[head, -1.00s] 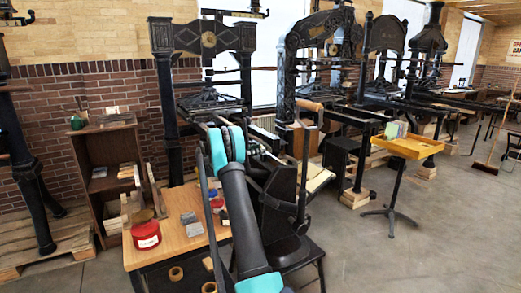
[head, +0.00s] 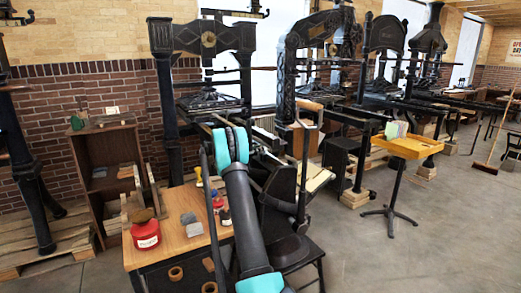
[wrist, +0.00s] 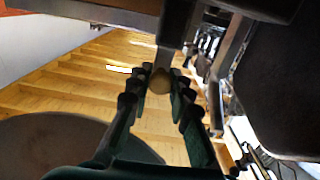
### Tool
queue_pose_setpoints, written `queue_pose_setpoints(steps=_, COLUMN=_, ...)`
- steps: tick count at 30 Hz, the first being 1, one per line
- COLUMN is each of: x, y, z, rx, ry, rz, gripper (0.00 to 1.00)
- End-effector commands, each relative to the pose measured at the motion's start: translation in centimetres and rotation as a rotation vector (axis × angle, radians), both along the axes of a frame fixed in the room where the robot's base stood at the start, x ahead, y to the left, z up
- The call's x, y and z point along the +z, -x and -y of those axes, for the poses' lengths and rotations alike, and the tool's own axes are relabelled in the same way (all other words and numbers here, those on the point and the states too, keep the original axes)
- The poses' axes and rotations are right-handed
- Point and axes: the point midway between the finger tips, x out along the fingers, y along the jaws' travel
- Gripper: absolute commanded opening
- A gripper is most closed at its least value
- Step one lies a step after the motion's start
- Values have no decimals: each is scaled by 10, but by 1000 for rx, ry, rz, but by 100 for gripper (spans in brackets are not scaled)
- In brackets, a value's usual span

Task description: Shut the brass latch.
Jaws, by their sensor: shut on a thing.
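In the wrist view, a rounded, dull brass-brown knob (wrist: 161,81) sits at the end of a grey bar. It looks like the brass latch, but the rest of it is hidden. My gripper (wrist: 161,76) has its two ridged dark fingers on either side of this knob and is shut on it near the tips. In the head view my own arm hides the gripper and the latch, so how far the latch is turned cannot be told.
A wooden table (head: 172,250) with a red tin (head: 146,235) stands left of my arm. A black chair (head: 285,245) is close on the right. Iron hand presses (head: 205,45) line the wall. A yellow tray stand (head: 411,148) is farther right, with open floor around it.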

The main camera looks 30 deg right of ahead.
Motion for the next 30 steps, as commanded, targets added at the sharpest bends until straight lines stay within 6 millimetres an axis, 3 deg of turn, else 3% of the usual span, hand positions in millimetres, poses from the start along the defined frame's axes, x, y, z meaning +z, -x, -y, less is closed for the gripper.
queue_pose_setpoints(steps=15, x=4, y=0, z=8, rx=-1, ry=-258, rz=-9, gripper=0)
queue_pose_setpoints(steps=25, x=4, y=0, z=8, rx=0, ry=-274, rz=-9, gripper=0)
queue_pose_setpoints(steps=26, x=4, y=0, z=8, rx=0, ry=-274, rz=-9, gripper=20)
queue_pose_setpoints(steps=30, x=4, y=0, z=8, rx=0, ry=-273, rz=-9, gripper=38)
